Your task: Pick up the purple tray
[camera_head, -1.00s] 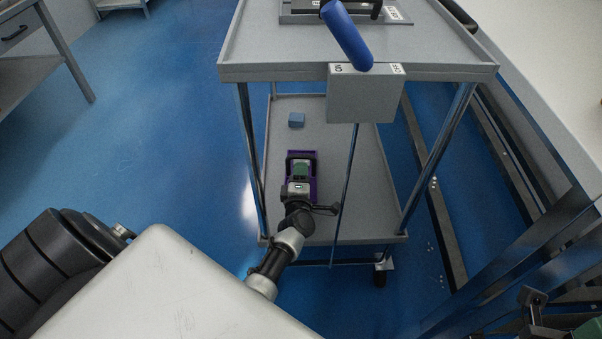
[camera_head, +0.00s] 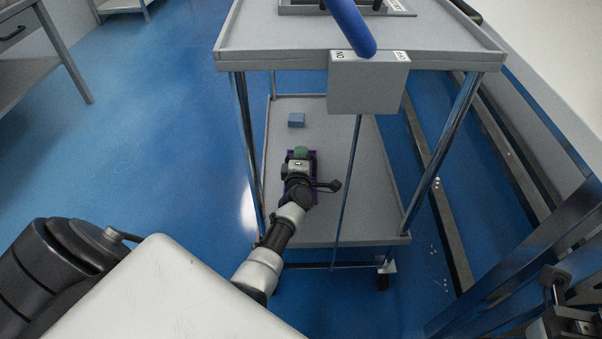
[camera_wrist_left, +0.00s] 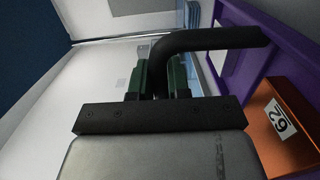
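The purple tray (camera_head: 315,163) lies on the lower shelf of a grey cart, mostly hidden under my left gripper in the head view. In the left wrist view its purple wall (camera_wrist_left: 238,58) stands at the right, with an orange block marked 62 (camera_wrist_left: 288,130) beside it. My left gripper (camera_head: 301,153) is over the tray, its green tips at the far end.
A small blue block (camera_head: 296,120) lies behind the tray on the lower shelf (camera_head: 340,125). The cart's upper shelf (camera_head: 290,55) overhangs the back, with a grey box (camera_head: 368,85) at its front edge. A thin pole stands right of my left gripper.

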